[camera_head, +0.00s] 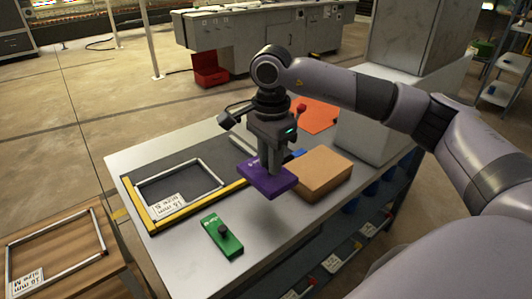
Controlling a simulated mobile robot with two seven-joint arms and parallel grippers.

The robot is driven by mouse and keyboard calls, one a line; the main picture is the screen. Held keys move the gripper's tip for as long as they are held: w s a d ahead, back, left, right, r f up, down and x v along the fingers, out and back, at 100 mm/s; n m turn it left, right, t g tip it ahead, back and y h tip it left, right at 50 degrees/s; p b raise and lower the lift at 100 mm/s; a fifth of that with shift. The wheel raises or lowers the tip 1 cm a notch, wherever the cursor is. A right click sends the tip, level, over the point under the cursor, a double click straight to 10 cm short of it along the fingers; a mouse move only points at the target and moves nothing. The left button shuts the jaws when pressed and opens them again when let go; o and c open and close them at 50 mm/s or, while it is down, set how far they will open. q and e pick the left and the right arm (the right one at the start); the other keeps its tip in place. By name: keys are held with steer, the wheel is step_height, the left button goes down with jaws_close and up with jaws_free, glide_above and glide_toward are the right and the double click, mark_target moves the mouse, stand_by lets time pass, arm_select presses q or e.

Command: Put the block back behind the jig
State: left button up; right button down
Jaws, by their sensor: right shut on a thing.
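A purple block (259,182) with small white lettering is gripped by my right gripper (272,163). The gripper points down and is shut on it. The block is tilted in the picture, close over the bench (190,262); I cannot tell whether it touches. The jig is a dark panel edged by yellow rails (201,208), at the left of the bench. A light metal frame (210,170) with a white label lies in it. The purple block is right of the jig's corner. My left gripper is not in view.
A tan box (319,173) stands just right of the purple block. An orange sheet (315,114) and a tall grey cabinet (365,137) are behind. Another frame (58,245) lies on a wooden table.

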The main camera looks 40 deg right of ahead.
steer(key=shift+s+f+b, duration=0.1)
steer(key=shift+f+b, duration=0.4)
steer(key=shift+f, duration=0.35)
step_height(320, 180, down, 7)
steer(key=b, duration=0.4)
steer(key=shift+b, duration=0.4)
steer(key=shift+f+b, duration=0.45)
steer(key=shift+f, duration=0.15)
steer(key=shift+f, duration=0.25)
steer(key=c, duration=0.9)
jaws_free()
